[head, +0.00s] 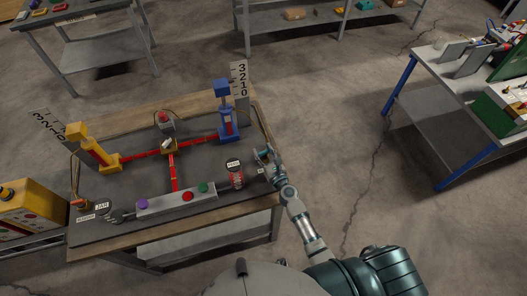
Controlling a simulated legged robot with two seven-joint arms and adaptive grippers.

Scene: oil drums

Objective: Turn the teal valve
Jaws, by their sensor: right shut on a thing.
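My right arm reaches in from the bottom right to the right edge of the bench. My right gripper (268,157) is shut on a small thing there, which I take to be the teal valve. The gripper mostly covers it, so its shape and angle cannot be told. A small white label (262,170) is just below the gripper. My left gripper is not in view.
The bench (140,246) carries red pipes (174,176), a yellow column (96,152), a blue column (226,118), number scales and a grey button panel (165,203). A red coil (236,177) stands left of my gripper. Another table (422,120) stands right, with bare floor between.

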